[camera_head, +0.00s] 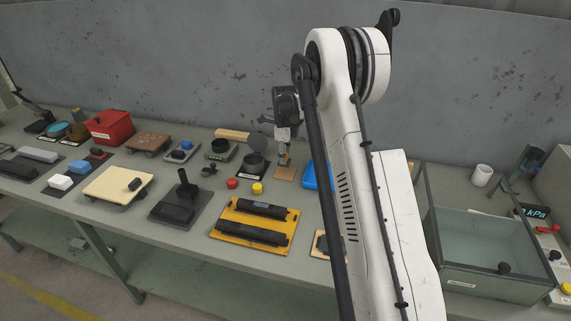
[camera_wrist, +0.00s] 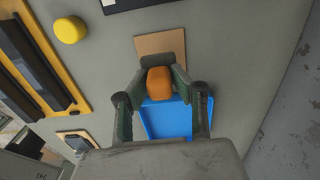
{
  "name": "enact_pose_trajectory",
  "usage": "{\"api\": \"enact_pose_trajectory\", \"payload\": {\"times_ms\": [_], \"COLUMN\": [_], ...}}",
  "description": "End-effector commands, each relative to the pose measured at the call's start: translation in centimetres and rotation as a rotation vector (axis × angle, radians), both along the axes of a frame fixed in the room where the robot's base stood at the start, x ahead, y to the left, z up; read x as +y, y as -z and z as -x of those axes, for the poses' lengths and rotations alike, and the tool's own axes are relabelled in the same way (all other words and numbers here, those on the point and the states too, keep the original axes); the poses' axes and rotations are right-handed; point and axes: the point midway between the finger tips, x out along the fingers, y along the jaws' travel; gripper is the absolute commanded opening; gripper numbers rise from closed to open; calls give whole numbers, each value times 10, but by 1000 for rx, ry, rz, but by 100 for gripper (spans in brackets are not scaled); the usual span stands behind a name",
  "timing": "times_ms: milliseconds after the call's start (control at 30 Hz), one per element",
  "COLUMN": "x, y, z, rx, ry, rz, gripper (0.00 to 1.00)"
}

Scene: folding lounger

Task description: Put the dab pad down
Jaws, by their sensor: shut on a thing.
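My gripper (camera_wrist: 159,78) is shut on the dab pad, an orange-brown rounded block (camera_wrist: 160,84) that shows between the fingers in the wrist view. In the head view my gripper (camera_head: 284,148) is above or near a flat tan square (camera_head: 285,174) towards the back of the bench. The tan square (camera_wrist: 160,43) lies just beyond the fingertips in the wrist view. A blue tray (camera_wrist: 165,120) lies beside it, partly under the fingers. I cannot tell whether the pad touches any surface. In the head view the pad is too small to make out clearly.
The blue tray (camera_head: 312,176) is partly hidden by my arm. A yellow rack (camera_head: 254,226) with dark bars, a yellow knob (camera_head: 257,188) and a red knob (camera_head: 232,183) stand to the left. A clear tank (camera_head: 480,240) is at the right. A grey wall rises behind the bench.

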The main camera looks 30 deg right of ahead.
Motion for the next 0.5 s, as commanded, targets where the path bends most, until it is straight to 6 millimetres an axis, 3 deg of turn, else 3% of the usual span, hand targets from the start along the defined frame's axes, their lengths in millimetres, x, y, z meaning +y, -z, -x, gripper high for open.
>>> {"api": "enact_pose_trajectory", "payload": {"times_ms": [167, 500], "x": [-4, -4], "y": [7, 42], "z": [-1, -1], "rx": [0, 0], "ry": [-1, -1], "rz": [0, 0], "gripper": [0, 0]}}
